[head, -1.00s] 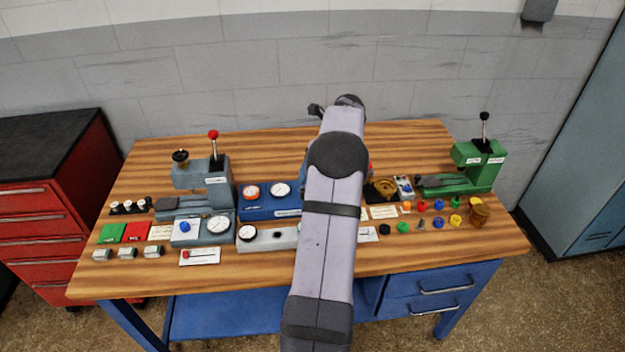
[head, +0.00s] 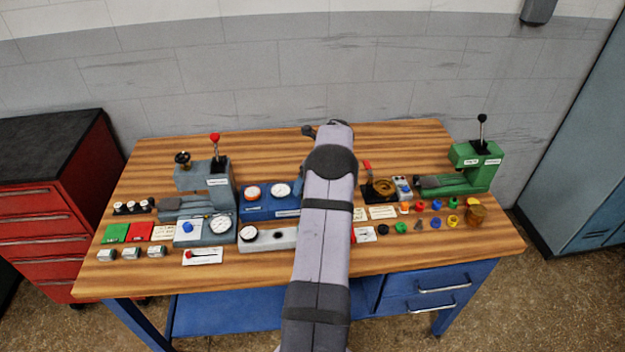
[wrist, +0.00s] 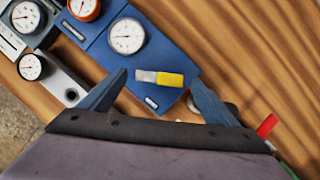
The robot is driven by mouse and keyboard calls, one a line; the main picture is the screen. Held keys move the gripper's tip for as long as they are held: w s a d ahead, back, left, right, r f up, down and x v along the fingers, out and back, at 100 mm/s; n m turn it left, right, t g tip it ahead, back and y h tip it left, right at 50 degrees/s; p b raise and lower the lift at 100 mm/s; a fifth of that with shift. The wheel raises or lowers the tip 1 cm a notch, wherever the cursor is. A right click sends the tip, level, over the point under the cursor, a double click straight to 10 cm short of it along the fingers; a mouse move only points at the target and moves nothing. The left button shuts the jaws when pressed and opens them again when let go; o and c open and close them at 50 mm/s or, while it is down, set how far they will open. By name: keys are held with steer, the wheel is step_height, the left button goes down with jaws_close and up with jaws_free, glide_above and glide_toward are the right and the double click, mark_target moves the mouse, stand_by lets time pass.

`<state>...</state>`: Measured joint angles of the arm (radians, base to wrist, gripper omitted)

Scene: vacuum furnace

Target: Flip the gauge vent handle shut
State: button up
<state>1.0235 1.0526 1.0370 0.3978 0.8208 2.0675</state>
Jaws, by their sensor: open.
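A short handle with a silver left part and a yellow right part (wrist: 166,78) sits on the blue gauge panel (wrist: 92,43), near the panel's right edge in the wrist view. It is most likely the gauge vent handle. My gripper (wrist: 158,77) is open, with one blue finger to the left of the handle and one to the right. No contact shows; how far the tips are above the panel I cannot tell. In the head view the blue panel (head: 262,212) is partly covered by my arm, which hides my gripper and the handle.
A red handle (wrist: 267,126) stands to the right of my right finger. A grey block with a black-rimmed gauge (head: 249,233) lies in front of the blue panel. A grey press (head: 219,180) and a green press (head: 470,170) stand to either side. The back of the table is clear.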

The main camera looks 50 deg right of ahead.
steer(key=shift+c, duration=0.4)
steer(key=c, duration=1.4)
steer(key=shift+s+a+r+m+p, duration=0.1)
steer(key=shift+m+p, duration=0.2)
steer(key=m+p, duration=0.1)
steer(key=m+h+p, duration=0.1)
steer(key=m+p, duration=0.1)
steer(key=shift+s+a+r+g, duration=0.15)
steer(key=shift+s+a+g, duration=0.2)
steer(key=shift+g, duration=0.05)
steer(key=m+p, duration=0.1)
steer(key=m+h+p, duration=0.1)
steer(key=shift+s+a+p, duration=0.15)
steer(key=shift+a+p, duration=0.1)
steer(key=shift+p, duration=0.05)
steer(key=shift+a+m+g, duration=0.1)
steer(key=shift+m+g, duration=0.2)
steer(key=shift+m, duration=0.2)
steer(key=shift+s+f+p, duration=0.1)
steer(key=shift+f+p, duration=0.15)
steer(key=shift+p, duration=0.05)
